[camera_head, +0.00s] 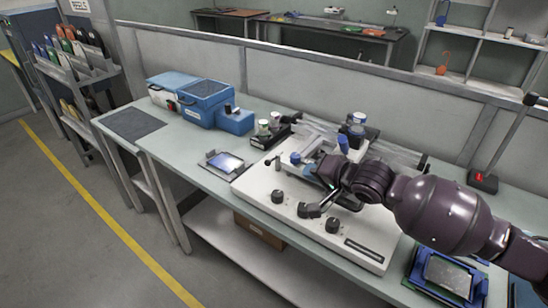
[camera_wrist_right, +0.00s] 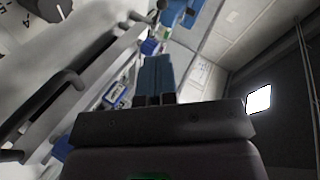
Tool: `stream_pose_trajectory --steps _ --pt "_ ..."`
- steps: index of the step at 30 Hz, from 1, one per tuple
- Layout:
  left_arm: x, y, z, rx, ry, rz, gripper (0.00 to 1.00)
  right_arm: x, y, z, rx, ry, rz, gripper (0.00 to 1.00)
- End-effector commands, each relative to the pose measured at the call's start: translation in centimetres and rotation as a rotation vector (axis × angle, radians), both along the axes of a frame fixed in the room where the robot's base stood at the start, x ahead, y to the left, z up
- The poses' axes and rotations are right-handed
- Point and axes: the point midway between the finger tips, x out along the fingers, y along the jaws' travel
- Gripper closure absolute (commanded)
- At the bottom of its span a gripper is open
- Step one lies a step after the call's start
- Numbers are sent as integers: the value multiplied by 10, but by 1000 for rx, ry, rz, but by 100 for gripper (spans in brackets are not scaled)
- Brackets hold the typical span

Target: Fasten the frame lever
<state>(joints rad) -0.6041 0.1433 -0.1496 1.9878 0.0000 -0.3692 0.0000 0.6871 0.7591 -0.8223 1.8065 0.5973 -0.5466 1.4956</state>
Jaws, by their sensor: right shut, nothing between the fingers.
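A white machine base (camera_head: 295,205) with black knobs lies on the workbench and carries a metal frame with blue clamps. A dark handle with a bright rod (camera_head: 326,199), possibly the frame lever, sits near the front of the frame, just below my right gripper. In the right wrist view a dark bar handle (camera_wrist_right: 52,92) runs beside a pale rail at the left. My right gripper (camera_wrist_right: 156,70) has blue fingers, pressed together and empty. In the head view it is over the frame, partly hidden by my dark wrist. I cannot tell whether it touches anything. My left gripper is not in view.
A tray with a bright screen (camera_head: 224,163) lies left of the base. Blue boxes (camera_head: 204,98) stand farther back left. A blue-edged tray (camera_head: 448,277) lies at the front right, under my right arm. A low partition (camera_head: 300,72) runs behind the bench.

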Motion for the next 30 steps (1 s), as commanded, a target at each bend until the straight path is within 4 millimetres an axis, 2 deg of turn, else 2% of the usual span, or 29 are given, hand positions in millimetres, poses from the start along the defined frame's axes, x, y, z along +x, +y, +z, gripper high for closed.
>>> stream_pose_trajectory --steps 6,10,21,30 --pt "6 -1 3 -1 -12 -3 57 -2 -1 -8 186 218 -126 100" --pt "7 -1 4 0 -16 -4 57 -3 -1 -8 255 288 -175 100" --pt "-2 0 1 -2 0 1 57 -3 -1 -8 300 329 -205 100" --pt "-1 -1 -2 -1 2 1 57 3 4 -12 300 329 -203 100"
